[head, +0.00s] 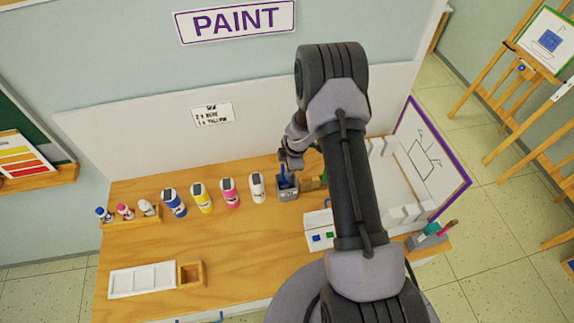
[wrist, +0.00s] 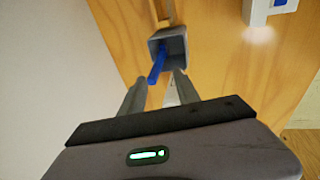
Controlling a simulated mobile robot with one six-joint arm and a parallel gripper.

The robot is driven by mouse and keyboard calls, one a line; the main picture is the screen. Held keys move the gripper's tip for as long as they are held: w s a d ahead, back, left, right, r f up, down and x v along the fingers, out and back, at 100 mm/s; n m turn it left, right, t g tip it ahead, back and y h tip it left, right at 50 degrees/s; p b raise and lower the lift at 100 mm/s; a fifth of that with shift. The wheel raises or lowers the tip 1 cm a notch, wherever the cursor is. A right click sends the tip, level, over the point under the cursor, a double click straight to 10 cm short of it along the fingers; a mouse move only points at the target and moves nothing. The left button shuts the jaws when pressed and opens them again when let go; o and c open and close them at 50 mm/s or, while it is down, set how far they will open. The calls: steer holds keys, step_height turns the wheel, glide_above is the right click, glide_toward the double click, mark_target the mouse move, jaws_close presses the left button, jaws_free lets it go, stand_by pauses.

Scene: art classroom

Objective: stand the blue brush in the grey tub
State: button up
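The grey tub (head: 288,194) stands on the wooden table near the white back board, right of the paint bottles. The blue brush (head: 283,174) stands in the tub, its handle sticking up. In the wrist view, the brush (wrist: 156,68) leans out of the mouth of the tub (wrist: 178,50) toward my gripper. My gripper (head: 291,162) is just above the tub. In the wrist view, the fingers of my gripper (wrist: 160,78) are apart, with the upper end of the brush between them and gaps showing. The brush's lower end is hidden inside the tub.
White (head: 257,188), pink (head: 230,192), yellow (head: 201,197) and blue (head: 174,202) bottles line up left of the tub. A white box (head: 319,226) stands to the right, partly behind my arm. A white palette (head: 143,280) lies front left. The table's middle is clear.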

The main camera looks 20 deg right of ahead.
steer(key=p+v, duration=0.6)
steer(key=v, duration=1.1)
steer(key=shift+p, duration=0.3)
